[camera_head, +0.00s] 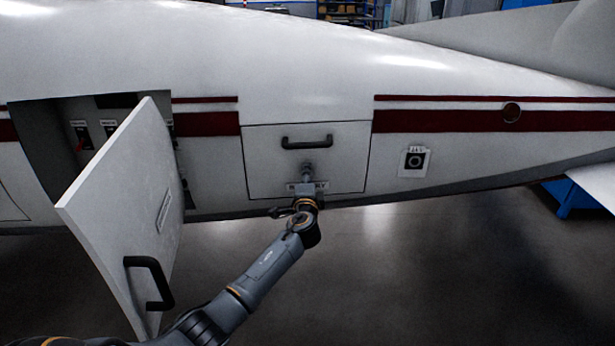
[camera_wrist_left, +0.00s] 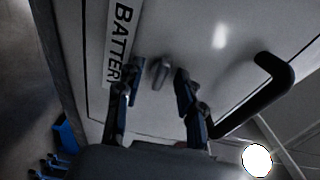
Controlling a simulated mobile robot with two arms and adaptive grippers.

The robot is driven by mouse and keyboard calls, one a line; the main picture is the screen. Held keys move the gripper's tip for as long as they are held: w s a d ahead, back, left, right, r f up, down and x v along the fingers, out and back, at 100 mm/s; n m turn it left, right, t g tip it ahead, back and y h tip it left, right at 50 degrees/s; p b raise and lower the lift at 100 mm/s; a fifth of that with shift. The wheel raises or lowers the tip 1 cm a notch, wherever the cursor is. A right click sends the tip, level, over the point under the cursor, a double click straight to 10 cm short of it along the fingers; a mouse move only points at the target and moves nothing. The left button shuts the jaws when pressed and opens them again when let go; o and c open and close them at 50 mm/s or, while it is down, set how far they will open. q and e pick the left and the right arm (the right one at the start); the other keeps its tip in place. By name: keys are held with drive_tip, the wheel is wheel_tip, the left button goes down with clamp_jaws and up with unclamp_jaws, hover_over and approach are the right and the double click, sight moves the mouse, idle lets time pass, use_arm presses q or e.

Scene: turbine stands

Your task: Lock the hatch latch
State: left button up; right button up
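The battery hatch (camera_head: 262,160) is a white panel, flush in the aircraft's side, with a black handle (camera_head: 307,142) near its top. In the left wrist view, its small grey latch (camera_wrist_left: 160,73) is beside the BATTERY label (camera_wrist_left: 119,45). My left gripper (camera_head: 308,176) is in front of the hatch's lower part and partly covers the label and latch in the head view. In the left wrist view, my left gripper (camera_wrist_left: 156,84) is open, its two fingers apart on either side of the latch. I cannot tell whether they touch it. My right gripper is out of view.
To the left, another hatch door (camera_head: 120,215) with a black handle (camera_head: 149,284) stands open beside my left arm, baring a recess with switches (camera_head: 82,136). A small square plate with a round port (camera_head: 414,161) is to the right. The floor below is clear.

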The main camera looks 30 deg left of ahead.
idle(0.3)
use_arm(q)
drive_tip(key=p+v, duration=0.2)
drive_tip(key=v, duration=0.3)
idle(0.4)
